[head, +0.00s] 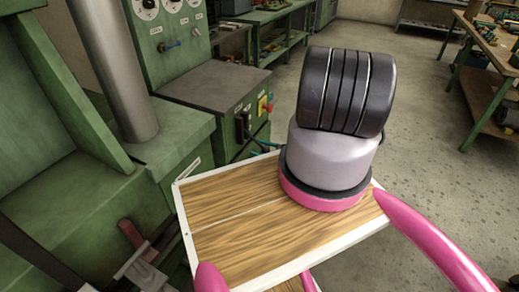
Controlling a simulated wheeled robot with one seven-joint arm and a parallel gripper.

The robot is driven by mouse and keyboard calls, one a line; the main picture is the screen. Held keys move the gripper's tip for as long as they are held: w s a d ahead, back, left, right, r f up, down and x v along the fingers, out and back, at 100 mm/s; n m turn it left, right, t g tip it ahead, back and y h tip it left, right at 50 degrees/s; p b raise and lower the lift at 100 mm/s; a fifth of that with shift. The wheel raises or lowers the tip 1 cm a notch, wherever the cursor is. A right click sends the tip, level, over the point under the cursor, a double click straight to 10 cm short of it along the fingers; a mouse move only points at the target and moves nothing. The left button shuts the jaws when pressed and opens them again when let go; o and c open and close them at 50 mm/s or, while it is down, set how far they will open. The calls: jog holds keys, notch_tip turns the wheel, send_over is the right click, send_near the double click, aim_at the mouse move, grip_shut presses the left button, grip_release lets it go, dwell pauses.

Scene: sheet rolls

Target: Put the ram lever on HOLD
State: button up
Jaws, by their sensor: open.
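I cannot tell for sure which control is the ram lever, and no HOLD marking can be read. In the head view a small blue-handled lever (172,45) sits on the green upright panel (150,25), below round gauges. Black handles (243,125) stand on the front of the lower green cabinet (215,120), beside a yellow and red switch (264,105). A red-handled lever (132,235) is low at the left. The small labels near these are too small to read. My gripper is not in view, and nothing is seen touching these controls.
The green machine frame and a thick grey cylinder (120,70) fill the left. A green bench (275,35) is behind, and a wooden-topped workbench (495,45) at the far right. The concrete floor (430,130) on the right is clear.

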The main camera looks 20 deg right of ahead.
grip_shut()
dwell(1.4)
